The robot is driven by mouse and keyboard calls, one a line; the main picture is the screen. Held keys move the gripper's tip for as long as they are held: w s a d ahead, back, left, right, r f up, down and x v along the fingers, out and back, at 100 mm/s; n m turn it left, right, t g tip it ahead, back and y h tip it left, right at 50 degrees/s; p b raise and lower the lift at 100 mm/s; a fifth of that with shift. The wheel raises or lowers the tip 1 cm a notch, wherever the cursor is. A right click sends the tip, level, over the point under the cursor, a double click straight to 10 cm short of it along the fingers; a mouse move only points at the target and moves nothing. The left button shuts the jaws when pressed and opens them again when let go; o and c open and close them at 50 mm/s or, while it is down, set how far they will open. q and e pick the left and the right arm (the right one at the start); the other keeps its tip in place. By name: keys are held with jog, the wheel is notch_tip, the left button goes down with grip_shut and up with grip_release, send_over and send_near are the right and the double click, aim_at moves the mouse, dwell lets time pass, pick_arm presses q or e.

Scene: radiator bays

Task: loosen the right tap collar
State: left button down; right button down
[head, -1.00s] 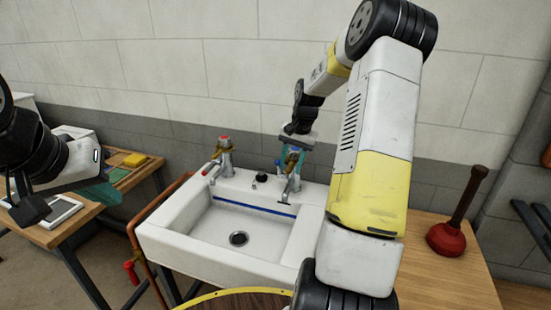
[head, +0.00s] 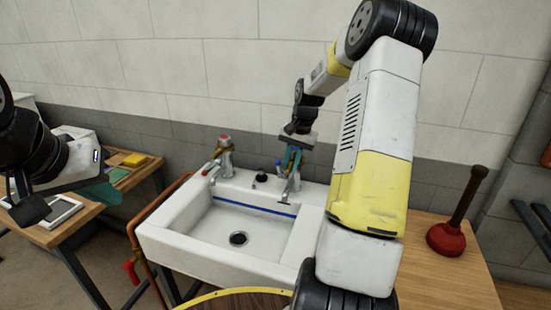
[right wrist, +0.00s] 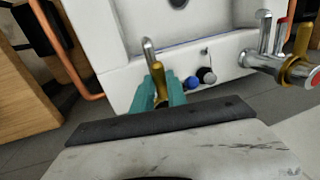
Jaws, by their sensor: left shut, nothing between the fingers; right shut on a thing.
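The right tap (head: 294,184) stands at the back right corner of the white sink (head: 168,236). My right gripper (head: 291,161) reaches down over it from above. In the right wrist view its teal fingers (right wrist: 161,92) are closed on either side of the tap's upper part. A brass-coloured piece (right wrist: 157,76) and the chrome spout (right wrist: 148,48) show past the fingertips. The collar itself is mostly hidden between the fingers. My left gripper (head: 108,196) is shut and empty, off to the left, away from the sink.
The left tap (head: 225,158) has a red top. A black plug (head: 261,177) and a blue knob (right wrist: 191,83) sit near the right tap. A red plunger (head: 446,238) stands on the wooden top at right. A copper pipe (head: 134,222) runs along the sink's left side.

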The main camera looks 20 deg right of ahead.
jog(key=shift+d+n, duration=0.2)
jog(key=shift+n, duration=0.1)
dwell(0.8)
jog(key=d+n+g, duration=0.2)
jog(key=d+n, duration=0.5)
jog(key=n, duration=0.6)
jog(key=shift+w, duration=0.15)
dwell(1.0)
jog(key=shift+w+d+r+n+g, duration=0.1)
jog(key=shift+d+n+g, duration=0.1)
jog(key=shift+n+g, duration=0.1)
dwell(0.4)
jog(key=c, duration=1.3)
grip_release()
